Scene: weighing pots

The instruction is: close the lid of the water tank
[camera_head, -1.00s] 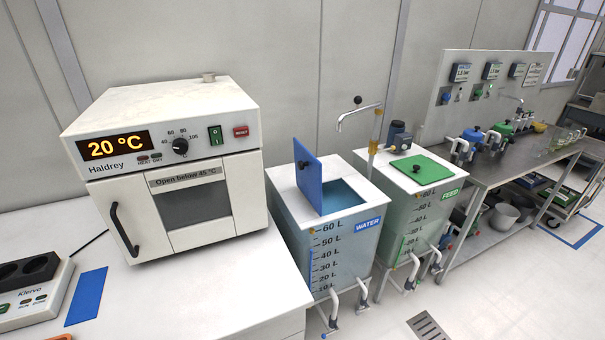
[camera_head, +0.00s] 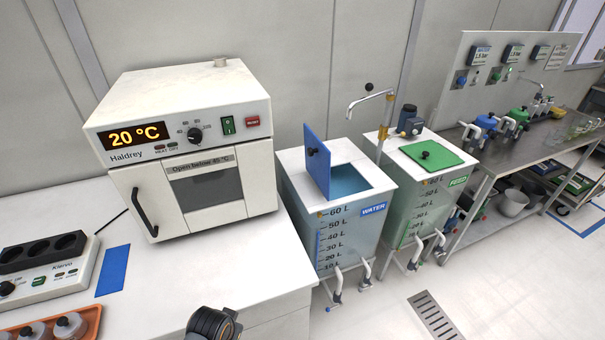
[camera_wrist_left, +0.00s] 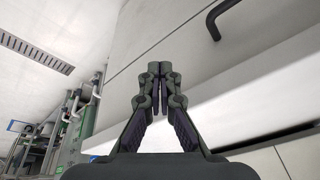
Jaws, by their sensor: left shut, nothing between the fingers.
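The water tank (camera_head: 345,242) is a translucent box with a blue WATER label, standing right of the white bench. Its blue lid (camera_head: 318,163) stands open, nearly upright, at the left side of the opening, with a dark knob on its left face. Bluish water (camera_head: 347,181) shows through the opening. In the left wrist view my left gripper (camera_wrist_left: 160,72) is shut with its fingertips together and nothing between them. It is well apart from the lid. A dark part of my arm shows at the bottom of the head view. My right gripper is not in view.
A white Haldrey oven (camera_head: 185,150) stands on the bench (camera_head: 245,270) left of the tank. A feed tank with a shut green lid (camera_head: 432,154) stands to the right. A bent tap (camera_head: 370,98) rises behind the tanks. The floor in front has a drain (camera_head: 436,315) and is otherwise clear.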

